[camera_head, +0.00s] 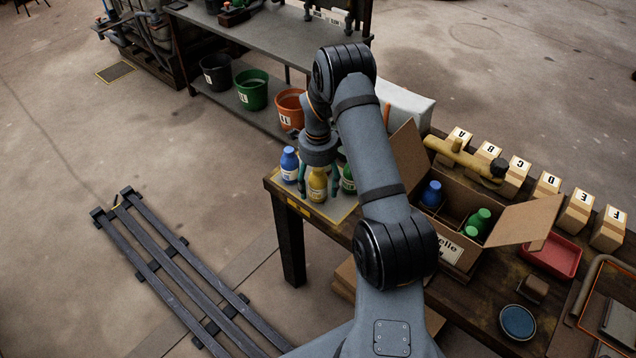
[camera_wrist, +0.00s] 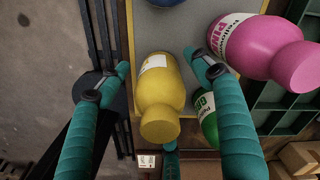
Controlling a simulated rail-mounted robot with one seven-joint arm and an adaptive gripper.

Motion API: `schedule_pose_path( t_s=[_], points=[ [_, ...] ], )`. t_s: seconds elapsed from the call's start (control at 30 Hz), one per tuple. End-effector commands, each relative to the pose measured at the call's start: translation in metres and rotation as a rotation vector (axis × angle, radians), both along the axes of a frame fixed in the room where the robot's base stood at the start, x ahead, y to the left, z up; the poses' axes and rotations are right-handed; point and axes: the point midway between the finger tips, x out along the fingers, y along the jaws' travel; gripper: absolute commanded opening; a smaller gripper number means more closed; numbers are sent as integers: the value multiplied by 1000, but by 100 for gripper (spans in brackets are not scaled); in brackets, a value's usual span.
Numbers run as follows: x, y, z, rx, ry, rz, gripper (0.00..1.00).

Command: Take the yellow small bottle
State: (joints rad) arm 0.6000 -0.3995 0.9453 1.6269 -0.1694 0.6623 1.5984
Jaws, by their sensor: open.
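The yellow small bottle (camera_head: 317,185) stands near the left corner of the table, on a grey mat. In the wrist view the yellow bottle (camera_wrist: 158,95) sits between the two teal fingers of my gripper (camera_wrist: 160,80), cap towards the camera. My gripper (camera_head: 322,178) is open around it, with gaps on both sides, the right one wider. In the head view my arm and wrist hide part of the mat and the gripper's far side.
A blue bottle (camera_head: 289,166) stands left of the yellow one, a green bottle (camera_head: 348,180) right. A large pink bottle (camera_wrist: 268,48) is close to the right finger. An open cardboard box (camera_head: 460,250) with bottles stands further right. Buckets (camera_head: 252,92) are on a shelf behind.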

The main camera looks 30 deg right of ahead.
Motion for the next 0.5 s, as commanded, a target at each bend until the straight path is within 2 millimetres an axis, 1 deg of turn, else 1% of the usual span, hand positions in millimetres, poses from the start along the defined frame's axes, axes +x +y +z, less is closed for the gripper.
schedule_pose_path(
  t_s=[0.23,0.5],
  points=[
    [1,0,-2,-1,-2,0,65],
    [1,0,-1,-1,-2,1,49]
  ],
)
